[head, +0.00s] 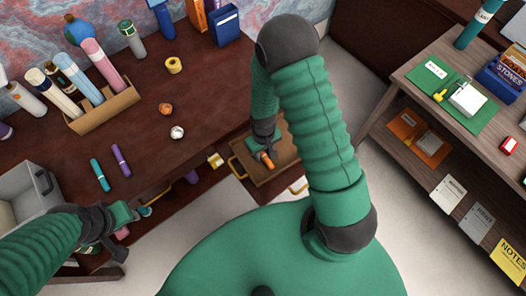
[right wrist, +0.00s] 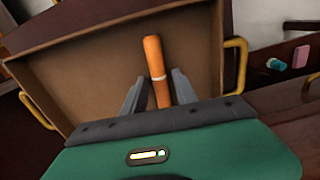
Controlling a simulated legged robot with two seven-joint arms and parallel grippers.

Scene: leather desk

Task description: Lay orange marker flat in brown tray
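The orange marker (right wrist: 153,60) with a pale band shows between the two fingers of my right gripper (right wrist: 158,80) in the right wrist view. Narrow gaps seem to show between the fingers and the marker; its near end is hidden behind the gripper body. In the head view the marker (head: 266,160) is over the brown tray (head: 284,157), just below my right gripper (head: 264,144). Whether it touches the tray floor is unclear. The tray (right wrist: 75,80) has yellow handles. My left gripper (head: 137,212) is at the desk's front edge, far from the tray; its fingers are unclear.
A purple marker (head: 121,160) and a teal marker (head: 100,174) lie on the dark desk. A grey bin (head: 25,185) is at the left. A wooden shelf (head: 408,89) with books and cards stands at the right.

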